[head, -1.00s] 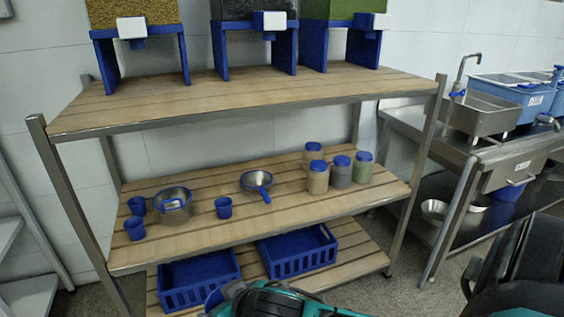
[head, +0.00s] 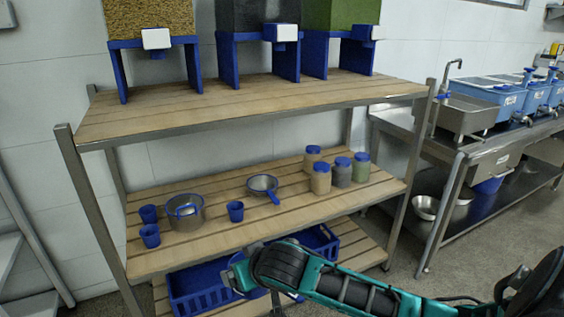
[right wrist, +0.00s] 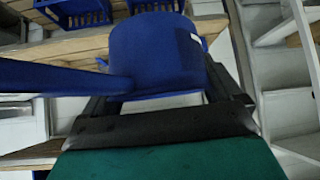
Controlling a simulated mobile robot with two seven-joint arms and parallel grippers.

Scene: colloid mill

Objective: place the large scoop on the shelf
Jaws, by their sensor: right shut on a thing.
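The large scoop (right wrist: 155,50) is blue and fills the middle of the right wrist view. Its handle (right wrist: 55,77) runs off to the left there. My right gripper (right wrist: 165,95) is shut on the scoop, its black fingers on either side. In the head view, my right arm reaches in from the right, low in front of the shelf; its gripper and the scoop cannot be made out clearly there. The wooden shelf (head: 225,103) has a metal frame and three levels. My left gripper is not in view.
The middle level (head: 300,207) holds a pot (head: 186,213), blue cups (head: 151,236), a strainer (head: 262,184) and several jars (head: 320,180). Blue crates (head: 200,292) sit below. Dispensers (head: 258,35) stand on top; the top board's front is clear. A sink counter (head: 465,150) is right.

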